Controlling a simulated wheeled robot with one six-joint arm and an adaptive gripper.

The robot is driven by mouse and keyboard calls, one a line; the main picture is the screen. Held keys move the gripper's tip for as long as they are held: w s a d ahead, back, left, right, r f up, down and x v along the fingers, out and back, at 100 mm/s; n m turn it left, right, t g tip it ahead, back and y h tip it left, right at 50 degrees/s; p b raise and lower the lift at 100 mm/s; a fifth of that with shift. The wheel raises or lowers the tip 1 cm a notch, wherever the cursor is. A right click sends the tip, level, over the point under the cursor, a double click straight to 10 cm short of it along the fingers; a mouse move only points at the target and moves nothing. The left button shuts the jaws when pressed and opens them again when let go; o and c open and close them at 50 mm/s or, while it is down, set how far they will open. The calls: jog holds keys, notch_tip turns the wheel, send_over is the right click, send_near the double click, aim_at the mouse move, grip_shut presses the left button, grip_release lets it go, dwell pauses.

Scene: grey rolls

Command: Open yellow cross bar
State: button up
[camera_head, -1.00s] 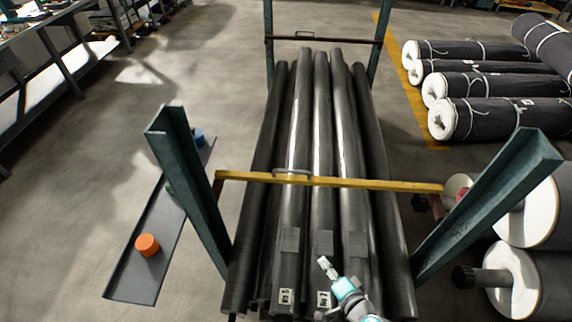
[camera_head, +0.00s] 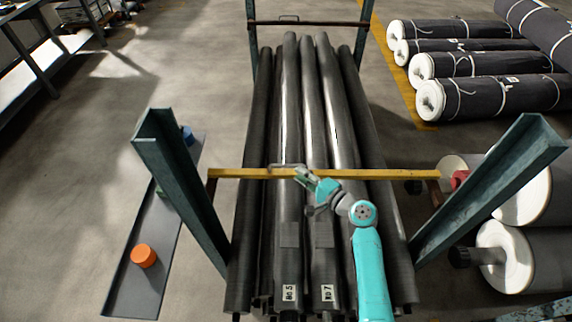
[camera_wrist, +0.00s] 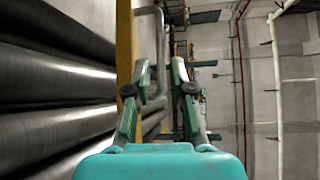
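The yellow cross bar (camera_head: 385,174) lies across the front of the rack, spanning between the two front posts above the dark rolls. A grey bent handle (camera_head: 284,166) sits on its middle. In the wrist view the yellow bar (camera_wrist: 124,45) runs upright at left of centre, with the handle (camera_wrist: 158,30) standing out to its right. My gripper (camera_head: 303,175) is at the bar, right by the handle. In the wrist view my gripper (camera_wrist: 161,68) has its fingers apart, with the lower handle between them or just beyond; I cannot tell if they touch it.
Long dark rolls (camera_head: 290,120) fill the rack under the bar. Green posts stand left (camera_head: 180,180) and right (camera_head: 490,185). A grey tray (camera_head: 135,285) with an orange cylinder (camera_head: 144,255) lies at left. Wrapped rolls (camera_head: 495,97) lie at right. The left floor is mostly clear.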

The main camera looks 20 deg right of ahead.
aim_at(287, 165)
jog(key=x, duration=0.7)
jog(key=shift+w, duration=0.15)
grip_shut()
